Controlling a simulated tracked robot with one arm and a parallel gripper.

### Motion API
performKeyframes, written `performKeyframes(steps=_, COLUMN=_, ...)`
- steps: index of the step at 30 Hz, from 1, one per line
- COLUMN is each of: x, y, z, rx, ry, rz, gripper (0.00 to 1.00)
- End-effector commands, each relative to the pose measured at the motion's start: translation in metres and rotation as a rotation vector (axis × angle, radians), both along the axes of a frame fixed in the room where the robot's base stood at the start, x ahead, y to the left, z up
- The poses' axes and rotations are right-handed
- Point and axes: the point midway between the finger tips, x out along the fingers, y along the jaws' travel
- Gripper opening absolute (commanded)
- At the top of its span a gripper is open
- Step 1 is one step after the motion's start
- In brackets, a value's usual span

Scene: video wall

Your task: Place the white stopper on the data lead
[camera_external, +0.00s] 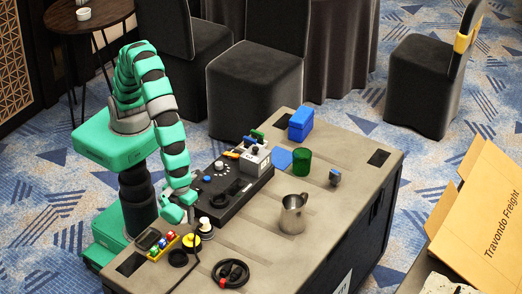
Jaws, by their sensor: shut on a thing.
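My gripper (189,212) is low over the near left part of the case top, with its jaws closed. A thin black lead (196,257) hangs from the jaws and runs down across the case top towards its front edge. I take it to be the data lead held at its upper end, though the fingers hide the grip. The white stopper (206,227), a small pale knob on a round base, stands just right of my gripper, apart from the jaws. A yellow round piece (191,241) sits beside it, close to the lead.
A tray of coloured pieces (163,246) and a black ring (178,258) lie left of the lead. A coiled black cable (231,273) lies in front. A black control panel (222,196), metal mug (293,214) and green cup (302,162) stand further right.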

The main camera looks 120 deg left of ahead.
Motion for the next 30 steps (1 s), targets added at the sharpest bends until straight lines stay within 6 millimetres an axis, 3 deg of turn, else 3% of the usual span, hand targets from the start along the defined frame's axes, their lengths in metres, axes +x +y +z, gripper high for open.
performKeyframes(steps=4, x=0.032, y=0.008, z=0.007, rx=0.0, ry=0.001, rz=0.002, gripper=0.32)
performKeyframes(steps=11, x=0.054, y=0.014, z=0.01, rx=0.0, ry=0.004, rz=0.0, gripper=0.32)
performKeyframes(steps=30, x=0.125, y=-0.018, z=0.001, rx=0.0, ry=0.004, rz=0.0, gripper=0.32)
